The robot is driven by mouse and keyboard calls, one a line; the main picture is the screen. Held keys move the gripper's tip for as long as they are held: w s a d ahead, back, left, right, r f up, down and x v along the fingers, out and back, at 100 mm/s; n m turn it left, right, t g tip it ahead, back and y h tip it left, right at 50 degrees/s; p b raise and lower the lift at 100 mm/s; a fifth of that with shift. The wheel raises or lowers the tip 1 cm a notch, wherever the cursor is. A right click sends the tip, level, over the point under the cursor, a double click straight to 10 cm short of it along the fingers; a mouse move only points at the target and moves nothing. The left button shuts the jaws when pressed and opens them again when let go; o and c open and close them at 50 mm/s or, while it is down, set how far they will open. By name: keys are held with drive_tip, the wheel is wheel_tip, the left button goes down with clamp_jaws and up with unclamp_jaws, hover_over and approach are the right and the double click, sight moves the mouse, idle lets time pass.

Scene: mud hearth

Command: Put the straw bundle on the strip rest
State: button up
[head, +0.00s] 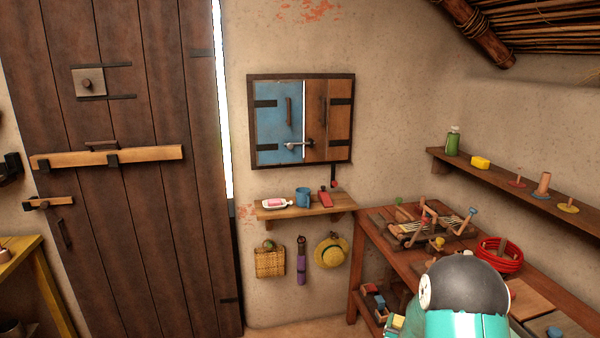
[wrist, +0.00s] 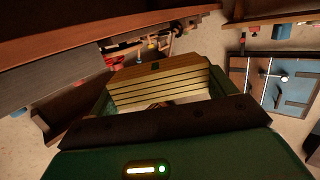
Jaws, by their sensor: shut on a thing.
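My gripper (wrist: 160,92) shows in the wrist view with its green fingers on either side of a straw-coloured, ribbed block, which looks like the straw bundle (wrist: 150,93). It is shut on the bundle, which has a small dark green patch on its upper edge. In the head view a small yellow piece of the bundle (head: 397,322) shows beside my teal arm, low in the picture; the arm hides most of the gripper. A wooden frame with pale strips (head: 450,228), possibly the strip rest, stands on the brown table, apart from the bundle. I cannot tell for certain that it is the rest.
The brown table (head: 378,238) along the right wall also holds a red coil (head: 498,254). A long shelf (head: 520,184) above holds a green bottle (head: 452,141) and several small items. A small wall shelf (head: 318,209) carries a blue mug (head: 302,197).

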sight(396, 326)
drive_tip(key=a+f+n+t+y, duration=0.2)
drive_tip(key=a+n+y, duration=0.5)
drive_tip(key=a, duration=1.2)
drive_tip(key=d+m+h, duration=0.2)
drive_tip(key=d, duration=0.3)
drive_tip(key=d+r+m+h, duration=0.1)
drive_tip(key=d+m, duration=0.1)
drive_tip(key=d, duration=0.3)
drive_tip(key=d+m+g+h, duration=0.1)
drive_tip(key=d+h, duration=0.1)
drive_tip(key=d, duration=0.3)
drive_tip(key=shift+w+d+r+m+h, duration=0.2)
drive_tip(key=shift+w+r+m+h, duration=0.1)
drive_tip(key=shift+m, duration=0.1)
drive_tip(key=s+d+r+m+g+h, duration=0.3)
drive_tip(key=s+d+m+g, duration=0.1)
drive_tip(key=d, duration=0.6)
drive_tip(key=s+d+r+m+g+h, duration=0.3)
drive_tip(key=s+d, duration=0.3)
drive_tip(key=d, duration=0.4)
drive_tip(key=s+d+r+m+g+h, duration=0.3)
drive_tip(key=s+d+r+m+g, duration=0.1)
drive_tip(key=d, duration=0.7)
drive_tip(key=shift+s+m+g+h, duration=0.3)
drive_tip(key=shift+s+g, duration=0.5)
drive_tip(key=shift+s, duration=0.25)
drive_tip(key=shift+s, duration=0.1)
